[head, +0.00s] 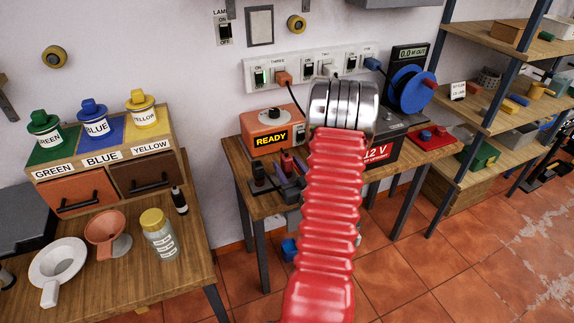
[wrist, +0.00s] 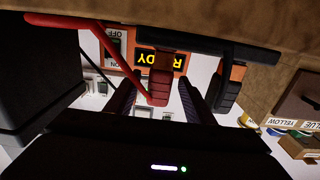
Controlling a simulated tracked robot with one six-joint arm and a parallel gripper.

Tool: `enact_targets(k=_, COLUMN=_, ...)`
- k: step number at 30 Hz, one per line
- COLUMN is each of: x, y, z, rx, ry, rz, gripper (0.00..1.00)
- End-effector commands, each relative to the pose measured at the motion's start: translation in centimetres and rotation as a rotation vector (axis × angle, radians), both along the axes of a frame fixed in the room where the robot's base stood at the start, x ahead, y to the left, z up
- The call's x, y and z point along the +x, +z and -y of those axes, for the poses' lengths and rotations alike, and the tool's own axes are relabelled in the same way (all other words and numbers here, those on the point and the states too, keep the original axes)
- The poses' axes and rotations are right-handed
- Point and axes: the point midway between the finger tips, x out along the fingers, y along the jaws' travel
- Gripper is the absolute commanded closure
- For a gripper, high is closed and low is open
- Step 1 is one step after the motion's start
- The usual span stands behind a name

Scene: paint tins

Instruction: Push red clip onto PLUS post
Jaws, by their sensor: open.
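The red clip (head: 289,163) lies on the workbench near the orange charger (head: 272,134). In the wrist view, which is upside down, the red clip (wrist: 160,86) shows between the two dark fingers of my gripper (wrist: 157,82). The fingers are spread, and no grip on the clip shows. The dark battery (head: 379,152) has a red 12 V label and stands on the bench's right. My red bellows arm covers part of it. I cannot make out the PLUS post.
A black clip (head: 262,180) lies left of the red clip; it also shows in the wrist view (wrist: 228,92). A red cable (wrist: 105,42) runs close to my gripper. Open shelves (head: 505,100) stand right, and a bench with a funnel (head: 107,228) stands left.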

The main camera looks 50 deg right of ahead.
Motion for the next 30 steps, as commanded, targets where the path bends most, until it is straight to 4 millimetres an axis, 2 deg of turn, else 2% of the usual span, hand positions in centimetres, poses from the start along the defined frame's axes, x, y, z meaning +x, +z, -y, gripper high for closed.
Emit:
enact_targets(k=5, x=0.9, y=-0.1, z=0.5, rx=-0.001, ry=0.002, rz=-0.001, gripper=0.52)
enact_targets(k=15, x=4.3, y=-0.1, z=2.5, rx=-0.001, ry=0.003, rz=-0.001, gripper=0.52)
enact_targets(k=30, x=4.5, y=-0.1, z=2.6, rx=0.000, ry=0.002, rz=0.000, gripper=0.52)
